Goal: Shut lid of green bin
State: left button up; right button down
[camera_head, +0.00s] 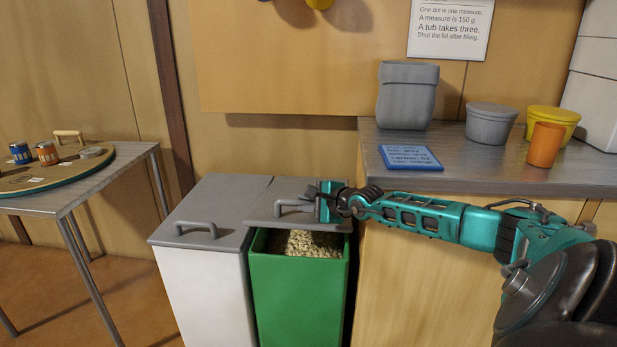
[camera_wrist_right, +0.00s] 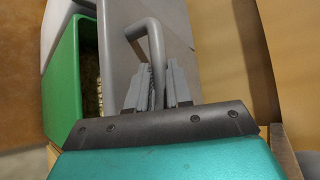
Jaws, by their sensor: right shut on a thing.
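The green bin (camera_head: 297,290) stands beside a white bin in the head view, with pale grainy stuff inside. Its grey lid (camera_head: 262,205) covers the back part of the opening, and the front part is uncovered. My right gripper (camera_head: 318,205) is at the lid, shut on its handle (camera_head: 290,207). In the right wrist view the fingers (camera_wrist_right: 160,88) are at the grey bar handle (camera_wrist_right: 148,38), and the green bin wall (camera_wrist_right: 65,85) shows at the left. My left gripper is not in view.
A white bin (camera_head: 205,285) with a closed grey lid stands directly left. The counter (camera_head: 480,165) at right holds a grey sack (camera_head: 407,95), a blue card (camera_head: 410,157), a grey tub (camera_head: 490,124), a yellow tub (camera_head: 553,118) and an orange cup (camera_head: 545,145). A table (camera_head: 110,172) stands at left.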

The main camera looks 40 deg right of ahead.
notch_tip(320, 180, down, 9)
jog(key=s+a+n+t+h, duration=0.1)
jog(key=t, duration=0.1)
jog(key=shift+s+a+f+n, duration=0.15)
jog(key=shift+s+a+n, duration=0.1)
jog(key=shift+s+n, duration=0.05)
jog(key=shift+f, duration=0.15)
jog(key=c, duration=1)
grip_release()
jog(key=shift+f, duration=0.1)
jog(key=shift+s+a+r+p, duration=0.15)
jog(key=shift+s+r+p, duration=0.1)
jog(key=shift+s+p, duration=0.3)
jog(key=p+v, duration=0.5)
jog(key=v, duration=0.6)
jog(key=shift+s+r, duration=0.1)
jog(key=shift+s, duration=0.25)
